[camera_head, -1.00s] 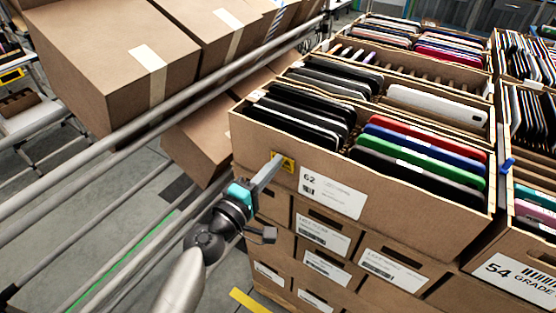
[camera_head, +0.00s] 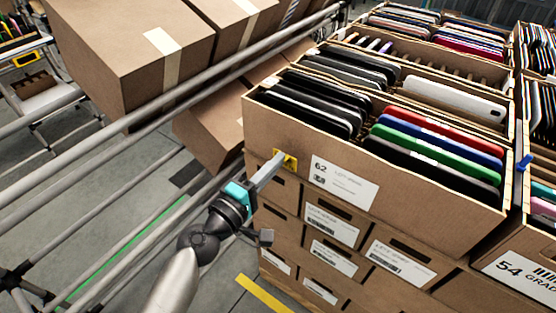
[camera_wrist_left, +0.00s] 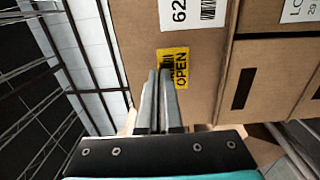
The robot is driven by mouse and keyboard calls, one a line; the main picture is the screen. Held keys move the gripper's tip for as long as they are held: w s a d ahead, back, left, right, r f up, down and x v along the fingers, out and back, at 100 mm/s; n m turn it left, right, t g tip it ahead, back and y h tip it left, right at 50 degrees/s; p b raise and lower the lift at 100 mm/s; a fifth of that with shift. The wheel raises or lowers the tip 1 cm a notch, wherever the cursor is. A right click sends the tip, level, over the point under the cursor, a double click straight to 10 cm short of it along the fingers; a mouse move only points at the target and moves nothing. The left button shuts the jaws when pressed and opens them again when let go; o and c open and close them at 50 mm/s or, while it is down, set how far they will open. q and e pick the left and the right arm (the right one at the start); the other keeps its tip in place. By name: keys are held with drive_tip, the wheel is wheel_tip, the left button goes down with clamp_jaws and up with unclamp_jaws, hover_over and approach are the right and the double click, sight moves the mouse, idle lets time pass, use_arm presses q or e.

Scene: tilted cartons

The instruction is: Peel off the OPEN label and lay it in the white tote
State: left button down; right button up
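The OPEN label (camera_head: 286,160) is a small yellow sticker with black print on the front of a brown carton, near its left end. It also shows in the left wrist view (camera_wrist_left: 177,68), its print running sideways. My left gripper (camera_head: 281,157) points at it, with fingertips at the label's edge. In the left wrist view the two fingers (camera_wrist_left: 158,72) lie almost together with a thin dark gap, covering part of the label. I cannot tell whether its edge is between them. The label looks flat on the carton. The white tote and my right gripper are not in view.
The labelled carton (camera_head: 420,185) holds dark, red, blue and green phone-like slabs and stands on stacked cartons. Another carton marked 54 (camera_head: 525,262) stands at the right. Grey rails (camera_head: 120,137) with large tilted boxes (camera_head: 125,50) run along the left, close to my arm.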

use_arm(q)
drive_tip(key=shift+b+v, duration=0.45)
drive_tip(key=shift+v, duration=1.75)
drive_tip(key=shift+a, duration=0.1)
